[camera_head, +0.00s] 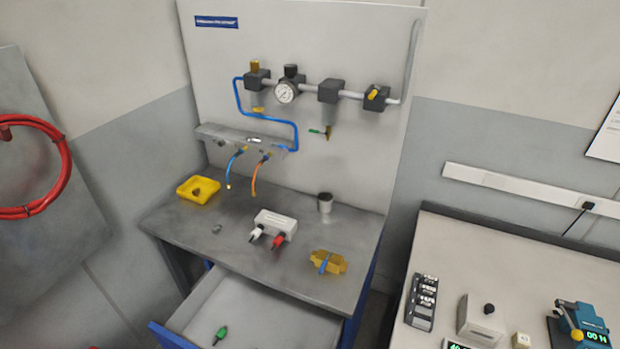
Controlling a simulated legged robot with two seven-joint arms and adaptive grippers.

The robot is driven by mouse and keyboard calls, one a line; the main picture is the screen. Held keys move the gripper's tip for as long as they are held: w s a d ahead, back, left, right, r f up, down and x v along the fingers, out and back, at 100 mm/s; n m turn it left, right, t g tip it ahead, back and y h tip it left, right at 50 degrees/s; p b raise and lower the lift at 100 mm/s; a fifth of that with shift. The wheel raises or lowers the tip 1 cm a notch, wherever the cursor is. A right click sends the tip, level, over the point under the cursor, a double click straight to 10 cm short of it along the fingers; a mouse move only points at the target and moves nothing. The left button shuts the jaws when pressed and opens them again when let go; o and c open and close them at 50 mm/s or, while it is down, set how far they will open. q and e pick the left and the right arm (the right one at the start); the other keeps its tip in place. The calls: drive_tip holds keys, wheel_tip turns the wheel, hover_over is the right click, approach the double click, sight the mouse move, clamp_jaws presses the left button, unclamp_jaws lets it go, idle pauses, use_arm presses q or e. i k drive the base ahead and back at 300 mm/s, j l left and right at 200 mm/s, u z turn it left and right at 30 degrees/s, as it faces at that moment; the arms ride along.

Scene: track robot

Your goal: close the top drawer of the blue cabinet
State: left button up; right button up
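The blue cabinet (361,285) stands in the middle under a grey worktop, and only parts of its blue side show. Its top drawer (260,305) is pulled out toward me, with a pale inside and a blue front (165,336) at the lower edge. A small green-tipped item (220,334) lies in the drawer. The lower part of the drawer front is cut off by the picture edge. Neither of my grippers is in view.
The worktop (190,228) carries a yellow tray (198,189), a white block with white and red plugs (276,223), a grey cup (325,202) and a yellow piece (328,262). A second bench (520,270) with instruments stands right. A red hose (62,165) hangs left.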

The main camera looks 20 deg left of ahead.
sight(257, 315)
drive_tip(key=u, duration=1.85)
